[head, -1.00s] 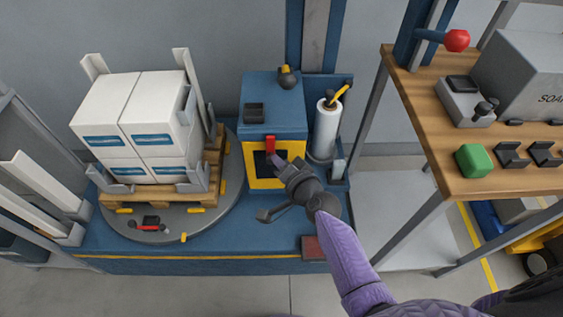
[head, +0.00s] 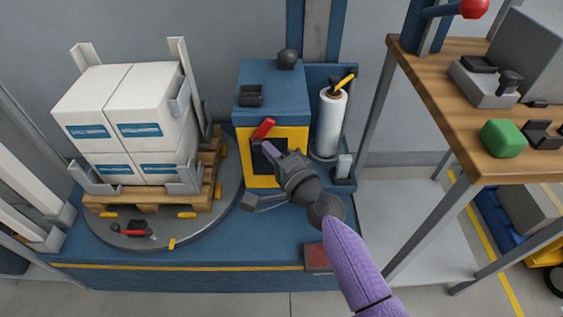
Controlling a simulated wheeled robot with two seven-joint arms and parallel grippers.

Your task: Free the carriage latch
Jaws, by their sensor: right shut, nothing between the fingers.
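A blue carriage box (head: 272,98) with a yellow-framed dark opening on its front stands against the blue mast. A red lever (head: 263,130) sits at the top of the yellow frame (head: 290,136) and is tilted, its upper end to the right; I take it for the latch. My right gripper (head: 267,147) is shut and empty, its fingertips just below the red lever in front of the dark opening. I cannot tell whether they touch the lever. My left gripper is not in view.
White boxes (head: 137,105) on a wooden pallet (head: 150,200) stand on a round turntable (head: 205,222) at left. A white film roll (head: 328,122) stands right of the carriage. A wooden bench (head: 455,115) with a green block (head: 503,138) is at right.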

